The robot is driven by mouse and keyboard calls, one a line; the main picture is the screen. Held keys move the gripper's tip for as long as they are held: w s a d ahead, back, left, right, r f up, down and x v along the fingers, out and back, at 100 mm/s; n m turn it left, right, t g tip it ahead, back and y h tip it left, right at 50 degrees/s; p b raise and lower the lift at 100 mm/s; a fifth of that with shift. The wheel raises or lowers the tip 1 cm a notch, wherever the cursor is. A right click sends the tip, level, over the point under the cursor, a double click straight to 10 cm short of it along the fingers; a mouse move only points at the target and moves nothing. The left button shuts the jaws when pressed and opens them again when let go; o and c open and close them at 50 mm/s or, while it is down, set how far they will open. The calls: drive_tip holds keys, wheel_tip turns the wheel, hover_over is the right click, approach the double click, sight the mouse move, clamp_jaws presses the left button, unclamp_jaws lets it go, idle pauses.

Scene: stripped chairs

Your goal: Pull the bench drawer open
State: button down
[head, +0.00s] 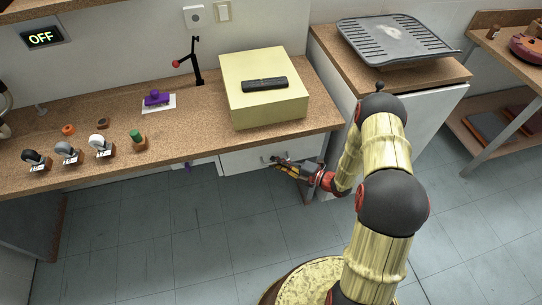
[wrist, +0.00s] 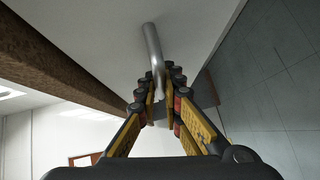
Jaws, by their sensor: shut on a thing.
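The bench drawer (head: 238,160) has a pale front under the cork-coloured bench top, below the yellow box. In the head view my gripper (head: 275,160) is at the drawer front, and the arm reaches it from the right. In the wrist view the drawer front (wrist: 205,25) fills the top, with a grey metal bar handle (wrist: 153,45) standing on it. My gripper (wrist: 160,95) is shut on the handle's near end, which lies between the fingertips. The rest of the grip is partly hidden by the fingers.
The bench top (head: 200,115) overhangs the drawer and carries a yellow box (head: 262,105) with a black remote, plus several small items at left. A white cabinet (head: 400,125) stands to the right. The grey tiled floor (head: 150,235) in front is clear.

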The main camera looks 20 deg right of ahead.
drive_tip(key=shift+s, duration=0.1)
drive_tip(key=s+p, duration=0.5)
drive_tip(key=s, duration=2.2)
drive_tip(key=shift+s+p, duration=0.15)
drive_tip(key=shift+p, duration=0.25)
drive_tip(key=c, duration=1.2)
unclamp_jaws()
drive_tip(key=shift+c, duration=0.2)
idle(0.4)
drive_tip(key=shift+d, duration=0.15)
drive_tip(key=p+v, duration=0.1)
drive_tip(key=v, duration=0.4)
drive_tip(key=shift+s+d, duration=0.2)
drive_tip(key=shift+s, duration=0.2)
drive_tip(key=shift+d, duration=0.1)
idle(0.6)
